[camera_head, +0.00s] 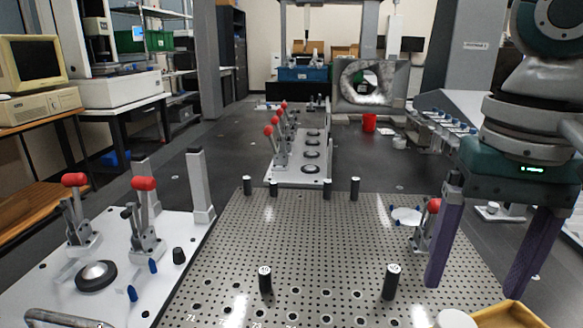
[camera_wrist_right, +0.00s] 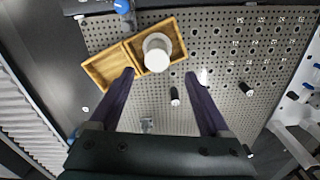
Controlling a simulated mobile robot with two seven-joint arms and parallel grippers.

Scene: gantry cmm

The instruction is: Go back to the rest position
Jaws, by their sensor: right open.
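My right gripper (camera_head: 474,288) hangs fingers-down over the right side of the perforated plate (camera_head: 300,245). Its two purple fingers are spread wide with nothing between them. In the right wrist view the open fingertips (camera_wrist_right: 160,74) lie on either side of the view of a wooden two-compartment tray (camera_wrist_right: 105,69) and a white round cylinder (camera_wrist_right: 157,50). The cylinder is at the tray's right compartment, apart from the fingers. In the head view the tray (camera_head: 512,316) and cylinder (camera_head: 457,319) are cut off at the bottom edge. My left gripper is not in view.
Black posts (camera_head: 391,281) stand on the perforated plate. A red-handled clamp (camera_head: 425,222) is beside my right fingers. A white fixture plate (camera_head: 60,285) with red-handled clamps (camera_head: 145,215) stands at left. A grey pillar (camera_head: 463,75) rises behind my right arm. Dark floor at centre-left is open.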

